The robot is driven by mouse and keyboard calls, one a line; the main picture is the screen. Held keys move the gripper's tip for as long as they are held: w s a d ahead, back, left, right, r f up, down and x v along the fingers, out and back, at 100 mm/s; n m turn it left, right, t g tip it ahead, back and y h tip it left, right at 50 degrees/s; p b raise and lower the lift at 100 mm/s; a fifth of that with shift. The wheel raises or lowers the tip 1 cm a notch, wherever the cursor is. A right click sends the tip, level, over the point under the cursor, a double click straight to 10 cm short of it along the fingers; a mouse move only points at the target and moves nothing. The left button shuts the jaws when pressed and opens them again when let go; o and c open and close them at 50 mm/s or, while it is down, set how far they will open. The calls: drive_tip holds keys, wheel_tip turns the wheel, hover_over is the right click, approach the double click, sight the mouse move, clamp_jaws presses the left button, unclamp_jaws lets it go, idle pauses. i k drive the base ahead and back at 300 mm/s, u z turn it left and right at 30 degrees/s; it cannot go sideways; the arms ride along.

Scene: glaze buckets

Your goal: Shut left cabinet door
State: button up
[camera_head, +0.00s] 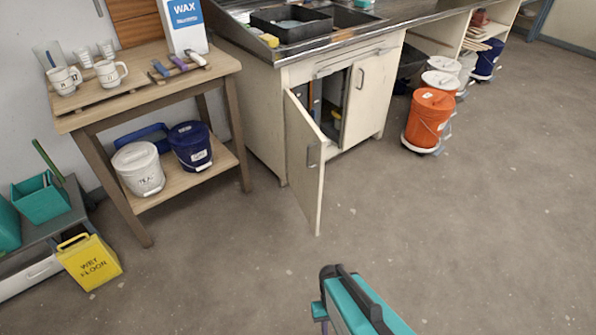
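The left cabinet door (305,160) is a cream panel with a vertical metal handle. It stands wide open, swung out into the room from its left-hand hinge. Inside the cabinet (334,105) some dark and blue items show dimly. The right cabinet door (366,95) is shut. My arm (360,303), teal and black, reaches up from the bottom edge, in front of and below the open door and apart from it. My gripper's fingers cannot be made out.
A wooden table (140,92) with mugs and buckets stands left of the cabinet. An orange bucket (428,118) stands on a wheeled base right of the cabinet. The floor before the door is clear.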

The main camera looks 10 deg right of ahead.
sight(307, 144)
drive_tip(key=z, duration=0.05)
drive_tip(key=i, duration=0.95)
drive_tip(key=u, duration=4.6)
drive_tip(key=i, duration=0.1)
drive_tip(key=z, duration=2.85)
drive_tip(key=k, duration=0.5)
drive_tip(key=u, duration=0.15)
